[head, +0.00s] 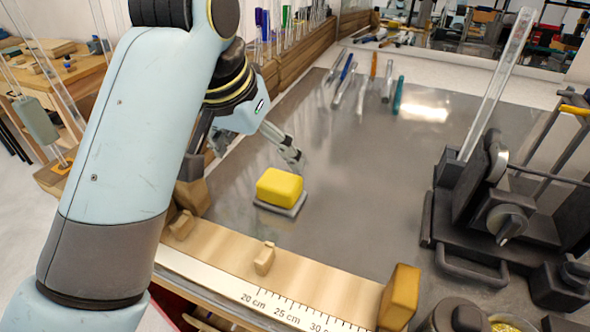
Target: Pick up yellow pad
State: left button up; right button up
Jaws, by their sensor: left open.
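The yellow pad (279,187) is a rounded block resting on a thin grey base (280,207) on the grey metal tabletop. It is near the wooden front edge, left of the table's middle. My left gripper (296,164) reaches in from the left and is just behind the pad, a little above the table and apart from it in the picture. It is open and I see nothing in it. My right gripper is not in view.
A dark clamp machine (490,215) holding an upright glass rod (498,85) stands at the right. Several coloured rods (398,95) lie at the back. A wooden ruler strip (300,290) with small raised blocks runs along the front. The table's middle is clear.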

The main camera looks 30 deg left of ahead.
aim_at(279, 180)
pick_arm(q)
jog(key=x, duration=0.4)
jog(key=shift+w+f, duration=0.25)
jog(key=shift+f, duration=0.1)
jog(key=shift+w+d+f, duration=0.1)
jog(key=shift+w+f, duration=0.1)
jog(key=shift+f, duration=0.1)
jog(key=x, duration=0.1)
jog(key=p+x, duration=0.1)
jog(key=x, duration=0.2)
jog(key=shift+w+d+f+p, duration=0.15)
jog(key=shift+w+d+p, duration=0.05)
jog(key=shift+d+p, duration=0.1)
jog(key=shift+w+f, duration=0.1)
jog(key=shift+f, duration=0.15)
jog(key=c, duration=1.1)
jog(key=shift+c, duration=0.9)
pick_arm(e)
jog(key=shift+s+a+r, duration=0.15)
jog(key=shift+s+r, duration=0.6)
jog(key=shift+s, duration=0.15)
